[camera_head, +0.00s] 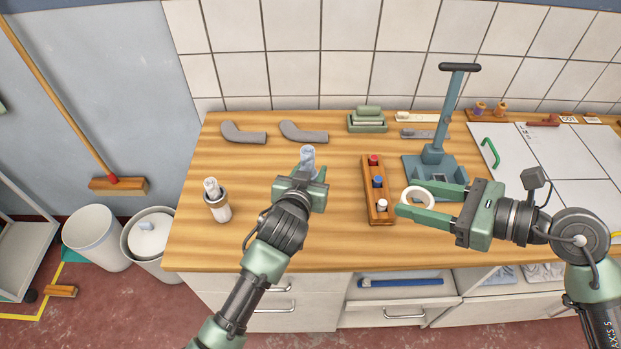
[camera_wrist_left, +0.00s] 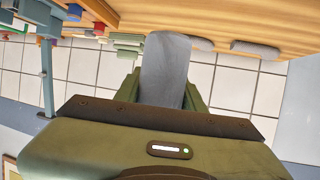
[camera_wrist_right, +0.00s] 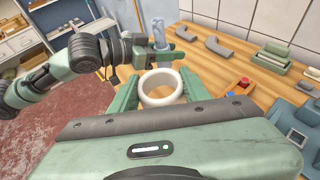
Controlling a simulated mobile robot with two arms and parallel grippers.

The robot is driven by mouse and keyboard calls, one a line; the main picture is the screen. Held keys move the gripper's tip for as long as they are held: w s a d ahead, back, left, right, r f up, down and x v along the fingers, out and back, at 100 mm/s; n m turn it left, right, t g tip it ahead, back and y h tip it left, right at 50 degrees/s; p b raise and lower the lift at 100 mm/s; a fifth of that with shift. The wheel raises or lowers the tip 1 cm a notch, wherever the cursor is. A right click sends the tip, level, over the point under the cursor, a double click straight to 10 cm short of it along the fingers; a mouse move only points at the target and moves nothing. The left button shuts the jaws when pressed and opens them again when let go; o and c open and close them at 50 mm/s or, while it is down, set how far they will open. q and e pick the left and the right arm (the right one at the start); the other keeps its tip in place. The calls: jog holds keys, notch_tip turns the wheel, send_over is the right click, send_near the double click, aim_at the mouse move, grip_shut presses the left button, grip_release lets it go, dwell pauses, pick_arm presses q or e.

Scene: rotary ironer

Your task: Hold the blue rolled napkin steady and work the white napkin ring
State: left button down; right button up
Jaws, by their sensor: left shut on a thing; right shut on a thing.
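The blue-grey rolled napkin (camera_head: 307,155) stands up from my left gripper (camera_head: 308,172), which is shut on it above the wooden worktop. In the left wrist view the napkin (camera_wrist_left: 165,70) sits between the two fingers. The white napkin ring (camera_head: 431,200) is held by my right gripper (camera_head: 405,197), which is shut on its outer sides. In the right wrist view the ring (camera_wrist_right: 148,99) has its opening empty, and the napkin (camera_wrist_right: 158,32) shows apart from it, farther off. In the head view the ring is well to the right of the napkin.
A wooden rack (camera_head: 369,205) with red, blue and white pieces lies between the two grippers. A rolled item with a brown band (camera_head: 217,205) stands at the left. A blue-grey upright stand (camera_head: 433,155) is behind the right gripper. Grey curved pieces (camera_head: 243,134) lie at the back.

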pick_arm(q)
jog(key=shift+f, duration=0.1)
notch_tip(320, 180, down, 7)
jog(key=shift+r, duration=0.1)
dwell(0.3)
jog(key=shift+f, duration=1.25)
jog(key=shift+f, duration=0.2)
jog(key=c, duration=1.1)
grip_release()
jog(key=shift+o, duration=0.2)
jog(key=shift+r+p, duration=0.3)
jog(key=shift+p, duration=0.05)
